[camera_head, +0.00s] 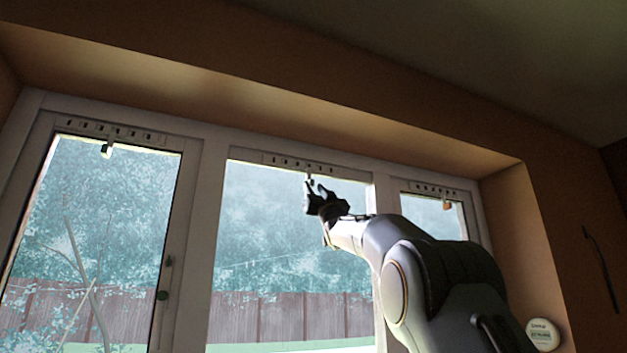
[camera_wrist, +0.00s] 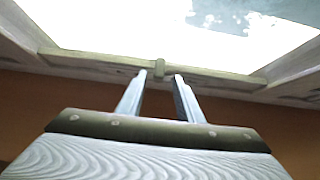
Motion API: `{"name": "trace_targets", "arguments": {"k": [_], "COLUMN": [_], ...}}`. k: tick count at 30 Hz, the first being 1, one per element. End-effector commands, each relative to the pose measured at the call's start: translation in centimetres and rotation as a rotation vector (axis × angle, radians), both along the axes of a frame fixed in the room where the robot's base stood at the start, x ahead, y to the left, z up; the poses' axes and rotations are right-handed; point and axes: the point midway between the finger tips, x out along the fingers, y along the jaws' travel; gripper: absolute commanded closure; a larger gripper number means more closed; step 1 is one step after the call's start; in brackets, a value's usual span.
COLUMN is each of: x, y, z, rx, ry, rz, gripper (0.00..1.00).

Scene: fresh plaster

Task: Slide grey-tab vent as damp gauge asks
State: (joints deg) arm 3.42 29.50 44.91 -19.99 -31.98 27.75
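The middle window's vent strip (camera_head: 300,164) runs along the top of its frame, with a row of dark slots. Its small tab (camera_head: 310,178) hangs just above my gripper (camera_head: 317,187). In the wrist view the tab (camera_wrist: 159,68) looks pale grey-green under this light.
The right window's vent (camera_head: 433,188) has an orange-brown tab (camera_head: 447,204). My arm covers part of the right window. A dark curved thing (camera_head: 601,268) hangs on the right wall.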

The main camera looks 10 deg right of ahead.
Motion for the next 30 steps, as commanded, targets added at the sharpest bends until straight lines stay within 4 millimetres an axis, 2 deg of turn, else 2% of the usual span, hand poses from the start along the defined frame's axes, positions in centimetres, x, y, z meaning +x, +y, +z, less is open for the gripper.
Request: {"name": "trace_targets", "arguments": {"k": [8,19,20,25,30], "x": [1.2,1.5,1.4,1.4,1.4], "y": [0.1,0.0,0.0,0.0,0.0], "z": [1.4,1.4,1.4,1.4,1.4], "rx": [0.001,0.0,0.0,0.001,0.001], "ry": [0.0,0.001,0.001,0.0,0.0], "rz": [-0.002,-0.004,-0.004,-0.004,-0.004], "gripper": [0.67,0.67,0.69,0.98,1.0]}}
